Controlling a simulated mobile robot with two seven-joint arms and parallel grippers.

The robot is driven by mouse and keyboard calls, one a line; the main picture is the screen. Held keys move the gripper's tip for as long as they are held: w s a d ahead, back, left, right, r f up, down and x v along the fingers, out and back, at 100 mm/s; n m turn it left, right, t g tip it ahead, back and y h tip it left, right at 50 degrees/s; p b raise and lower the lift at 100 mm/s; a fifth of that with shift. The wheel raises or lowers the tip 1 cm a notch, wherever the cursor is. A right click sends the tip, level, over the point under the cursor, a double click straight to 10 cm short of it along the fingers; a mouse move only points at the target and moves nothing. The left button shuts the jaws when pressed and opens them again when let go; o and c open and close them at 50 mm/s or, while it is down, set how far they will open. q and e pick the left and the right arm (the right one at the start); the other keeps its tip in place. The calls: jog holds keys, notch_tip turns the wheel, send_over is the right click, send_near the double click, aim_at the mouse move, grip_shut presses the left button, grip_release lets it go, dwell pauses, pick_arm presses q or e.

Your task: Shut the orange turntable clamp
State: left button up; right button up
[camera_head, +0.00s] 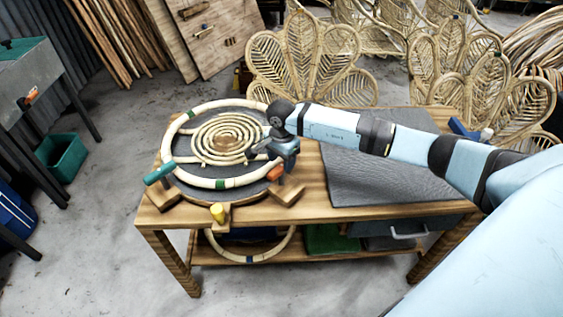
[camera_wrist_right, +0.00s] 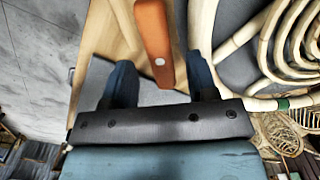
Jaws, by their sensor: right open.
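The orange clamp (camera_head: 276,173) sits at the right front edge of the round dark turntable (camera_head: 183,149), partly hidden by my right gripper in the head view. In the right wrist view its orange handle (camera_wrist_right: 154,42) stands out between the two fingers. My right gripper (camera_head: 273,152) is open just above the clamp, with one blue finger on each side of the handle in the wrist view (camera_wrist_right: 163,82). I cannot tell whether it touches the handle. A pale rattan ring (camera_head: 222,183) and a coil (camera_head: 222,137) lie on the turntable. My left gripper is not in view.
A teal handle (camera_head: 160,173) and a yellow knob (camera_head: 217,211) stick out at the turntable's left and front. A dark grey mat (camera_head: 375,176) covers the right of the wooden table (camera_head: 160,218). Rattan chair backs (camera_head: 305,60) stand behind.

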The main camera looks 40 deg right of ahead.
jog(key=shift+f, duration=0.9)
jog(key=shift+c, duration=0.2)
jog(key=c, duration=0.9)
